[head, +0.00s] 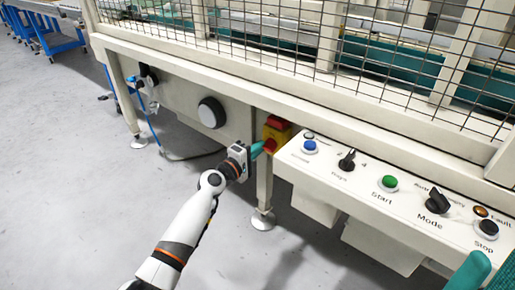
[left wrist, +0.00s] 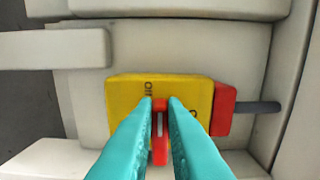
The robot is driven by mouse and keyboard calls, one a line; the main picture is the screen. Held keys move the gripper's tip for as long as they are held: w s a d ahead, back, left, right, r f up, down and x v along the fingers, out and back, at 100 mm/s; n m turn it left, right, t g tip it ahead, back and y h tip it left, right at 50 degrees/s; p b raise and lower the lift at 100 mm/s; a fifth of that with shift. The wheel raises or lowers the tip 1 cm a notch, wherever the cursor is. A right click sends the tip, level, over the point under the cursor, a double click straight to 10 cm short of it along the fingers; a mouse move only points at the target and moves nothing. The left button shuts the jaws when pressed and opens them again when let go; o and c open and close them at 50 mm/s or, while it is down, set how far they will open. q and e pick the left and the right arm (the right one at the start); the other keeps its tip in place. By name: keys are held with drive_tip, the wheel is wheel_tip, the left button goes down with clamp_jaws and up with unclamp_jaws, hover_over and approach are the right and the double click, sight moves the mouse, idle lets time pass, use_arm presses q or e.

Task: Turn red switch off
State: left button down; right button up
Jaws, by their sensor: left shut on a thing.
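The red switch is a red knob (head: 270,145) on a yellow box (head: 284,136), mounted on the machine frame left of the control panel. In the left wrist view, the red knob (left wrist: 160,150) with a pale line sits on the yellow plate (left wrist: 125,97), near a dark sideways label. My left gripper (head: 259,149) reaches the knob from the front left. Its teal fingers (left wrist: 160,104) are shut on the knob, one on each side, and hide part of the plate and its other label. A teal finger of my right gripper (head: 469,272) shows at the lower right; its jaw state is unclear.
The sloped control panel (head: 360,200) carries a blue button (head: 309,147), a green Start button (head: 388,183) and a black Mode knob (head: 438,203). A frame leg (head: 264,190) stands below the switch. Wire mesh rises behind. The grey floor (head: 90,200) at left is clear.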

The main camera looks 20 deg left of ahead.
use_arm(q)
drive_tip(key=shift+f, duration=0.1)
idle(0.3)
drive_tip(key=c, duration=1.5)
unclamp_jaws()
drive_tip(key=p+v, duration=0.2)
drive_tip(key=v, duration=1)
drive_tip(key=shift+s, duration=0.1)
